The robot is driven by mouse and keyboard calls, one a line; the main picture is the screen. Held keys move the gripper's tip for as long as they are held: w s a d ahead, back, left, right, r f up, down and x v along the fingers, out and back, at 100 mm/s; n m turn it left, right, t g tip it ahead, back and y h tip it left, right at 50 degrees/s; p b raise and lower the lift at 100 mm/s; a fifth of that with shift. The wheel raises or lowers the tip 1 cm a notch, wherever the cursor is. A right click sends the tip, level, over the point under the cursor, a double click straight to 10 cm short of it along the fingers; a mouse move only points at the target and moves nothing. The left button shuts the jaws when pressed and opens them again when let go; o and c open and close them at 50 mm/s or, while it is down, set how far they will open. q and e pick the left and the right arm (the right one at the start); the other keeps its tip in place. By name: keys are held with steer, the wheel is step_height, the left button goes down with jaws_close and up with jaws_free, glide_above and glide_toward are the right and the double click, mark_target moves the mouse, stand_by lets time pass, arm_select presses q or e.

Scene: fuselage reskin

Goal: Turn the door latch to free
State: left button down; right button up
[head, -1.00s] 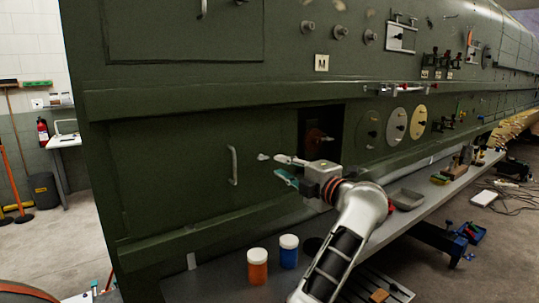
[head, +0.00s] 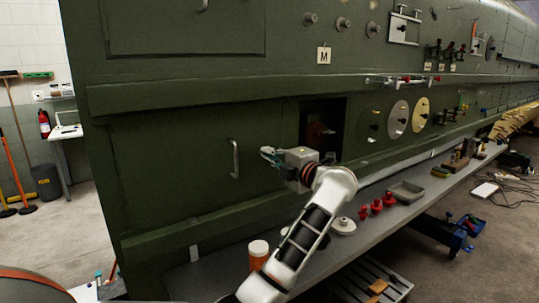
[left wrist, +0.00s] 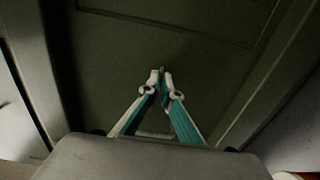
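The green compartment door (head: 185,175) is closed in the side of the fuselage and has a vertical pale handle (head: 235,158). My left gripper (head: 266,152) is at the door's right part, to the right of the handle. In the left wrist view its two teal and white fingers (left wrist: 161,76) come together at the tips against the door face. The small pale door latch is at these tips and is mostly hidden by them, so its exact angle cannot be told. My right gripper is in neither view.
A dark open recess (head: 322,125) with a reddish part lies just right of my gripper. A long grey shelf (head: 215,278) below the door carries an orange jar (head: 258,256), red knobbed parts (head: 376,205) and a grey tray (head: 406,191). A ledge (head: 200,94) runs above the door.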

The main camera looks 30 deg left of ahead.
arm_select(q)
steer(key=shift+f, duration=0.1)
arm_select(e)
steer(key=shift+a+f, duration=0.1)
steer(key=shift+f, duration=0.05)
arm_select(q)
steer(key=n+b, duration=1.2)
steer(key=n, duration=0.5)
steer(key=shift+n, duration=0.4)
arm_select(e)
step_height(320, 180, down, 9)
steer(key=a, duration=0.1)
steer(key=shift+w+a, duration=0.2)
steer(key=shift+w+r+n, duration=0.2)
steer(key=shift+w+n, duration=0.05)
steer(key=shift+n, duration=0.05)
